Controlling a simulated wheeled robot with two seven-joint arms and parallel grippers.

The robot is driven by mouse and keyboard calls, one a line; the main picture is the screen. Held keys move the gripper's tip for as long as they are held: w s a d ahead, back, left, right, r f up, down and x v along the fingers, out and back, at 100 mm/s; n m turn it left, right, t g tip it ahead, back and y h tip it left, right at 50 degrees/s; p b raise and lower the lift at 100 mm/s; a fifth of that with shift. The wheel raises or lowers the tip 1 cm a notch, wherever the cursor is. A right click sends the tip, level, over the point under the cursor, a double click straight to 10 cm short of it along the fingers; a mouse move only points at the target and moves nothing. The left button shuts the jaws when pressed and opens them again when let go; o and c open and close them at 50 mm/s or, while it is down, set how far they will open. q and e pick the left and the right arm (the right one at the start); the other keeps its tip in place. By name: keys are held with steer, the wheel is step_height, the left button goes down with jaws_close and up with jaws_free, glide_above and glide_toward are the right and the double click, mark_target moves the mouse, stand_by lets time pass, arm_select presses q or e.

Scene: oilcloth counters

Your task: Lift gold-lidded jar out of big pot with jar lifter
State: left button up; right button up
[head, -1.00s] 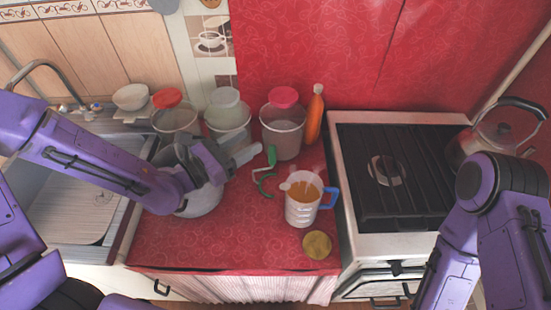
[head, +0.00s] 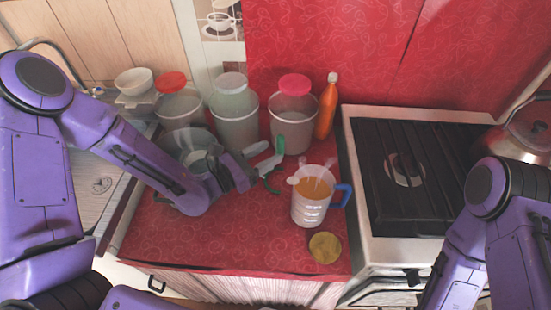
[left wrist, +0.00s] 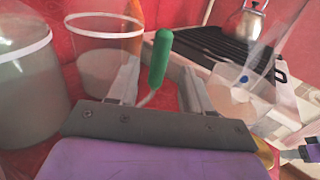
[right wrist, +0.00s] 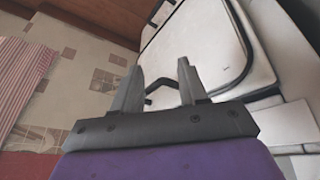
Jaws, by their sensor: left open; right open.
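The jar lifter has a green handle (head: 280,146) and lies on the red counter right of the pot. My left gripper (head: 266,157) is open beside it. In the left wrist view the green handle (left wrist: 161,60) shows between the open fingers (left wrist: 158,85), not gripped. The big grey pot (head: 180,139) is partly hidden by my left arm, and its contents are unclear. A round gold lid (head: 325,247) shows at the counter's front; I cannot tell whether a jar is under it. My right gripper (right wrist: 160,90) is open and empty in front of the stove.
A measuring jug (head: 308,205) with orange contents and a blue handle stands right of the lifter. Buckets with red (head: 180,108), pale (head: 236,118) and pink (head: 292,115) tops and an orange bottle (head: 327,108) line the back. The stove (head: 400,235) is right.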

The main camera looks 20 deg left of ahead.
mark_target(277, 148)
arm_select(q)
steer(key=p+x, duration=0.1)
steer(key=x, duration=0.4)
jaws_close()
steer(key=shift+r, duration=0.1)
